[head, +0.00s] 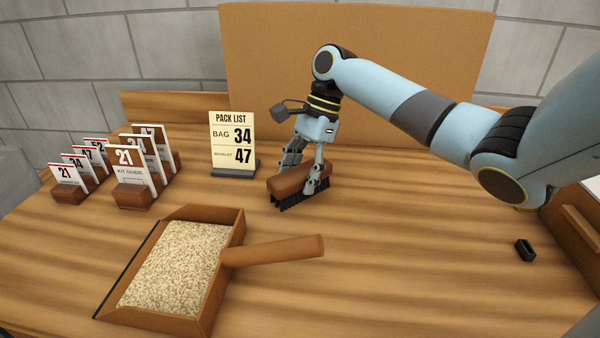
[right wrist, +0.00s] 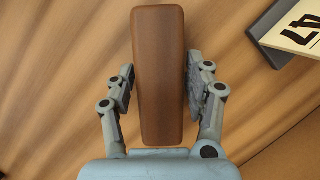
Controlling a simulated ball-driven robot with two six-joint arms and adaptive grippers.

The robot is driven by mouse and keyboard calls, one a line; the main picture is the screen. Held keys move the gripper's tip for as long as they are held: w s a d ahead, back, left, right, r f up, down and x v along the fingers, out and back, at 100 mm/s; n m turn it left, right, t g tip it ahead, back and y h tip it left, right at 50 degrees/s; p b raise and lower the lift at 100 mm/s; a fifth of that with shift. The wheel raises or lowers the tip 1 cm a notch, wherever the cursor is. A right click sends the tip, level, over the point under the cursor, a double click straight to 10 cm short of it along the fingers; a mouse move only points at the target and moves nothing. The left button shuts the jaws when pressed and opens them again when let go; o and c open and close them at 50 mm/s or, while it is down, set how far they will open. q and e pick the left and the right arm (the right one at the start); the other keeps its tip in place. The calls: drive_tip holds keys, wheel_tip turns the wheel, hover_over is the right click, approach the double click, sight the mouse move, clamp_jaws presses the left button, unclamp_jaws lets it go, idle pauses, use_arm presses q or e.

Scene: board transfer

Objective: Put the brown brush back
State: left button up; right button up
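The brown brush (head: 290,181), with a brown wooden back and dark bristles, stands bristles down on the table, right of the pack list sign. My right gripper (head: 305,178) is lowered over it, one finger on each side. In the right wrist view the brush's back (right wrist: 158,75) lies lengthwise between the open fingers (right wrist: 158,90), with narrow gaps beside it. My left gripper is not in view.
A brown dustpan (head: 236,232) full of pale grains lies in front, its handle (head: 275,250) pointing right. The pack list sign (head: 233,142) stands left of the brush. Card holders (head: 132,195) stand at left. A small black holder (head: 525,250) is at right. The right-middle table is clear.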

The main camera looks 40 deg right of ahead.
drive_tip(key=shift+o, duration=1)
drive_tip(key=v, duration=1.2)
drive_tip(key=shift+s, duration=0.1)
